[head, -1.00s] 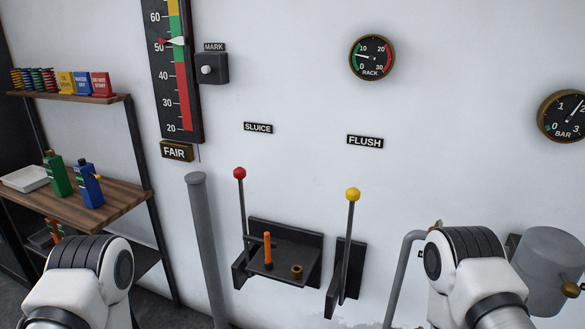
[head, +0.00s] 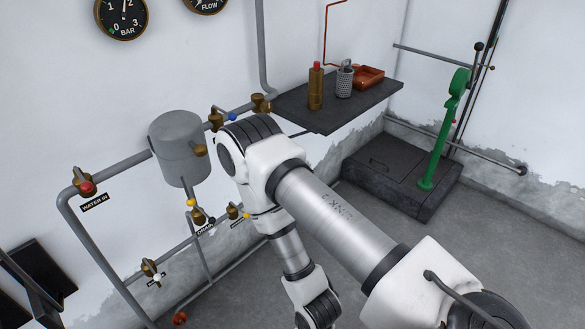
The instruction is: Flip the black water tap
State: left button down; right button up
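Several brass taps with coloured knobs sit on the grey pipework at the left of the head view. A small dark knob shows on the brass tap (head: 198,217) below the grey tank, by a label partly readable as "DRAIN"; it looks like the black tap, but it is small. My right arm reaches in from the lower right, bends at the elbow just right of the tank and goes down to the bottom edge. Its gripper is out of view below. My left gripper is not in view.
The grey tank (head: 180,150) sits on the pipes. The red-knobbed WATER IN tap (head: 84,184) is at left. A green lever (head: 440,135) stands on a dark plinth (head: 400,178). Floor is open at right.

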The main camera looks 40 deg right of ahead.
aim_at(211, 221)
jog(key=z, duration=0.7)
jog(key=i+l, duration=0.15)
jog(key=l, duration=0.25)
jog(key=i+l+z, duration=0.1)
jog(key=l, duration=0.25)
jog(key=i+l, duration=0.15)
jog(key=l, duration=0.25)
jog(key=i+l+z, duration=0.1)
jog(key=l, duration=0.25)
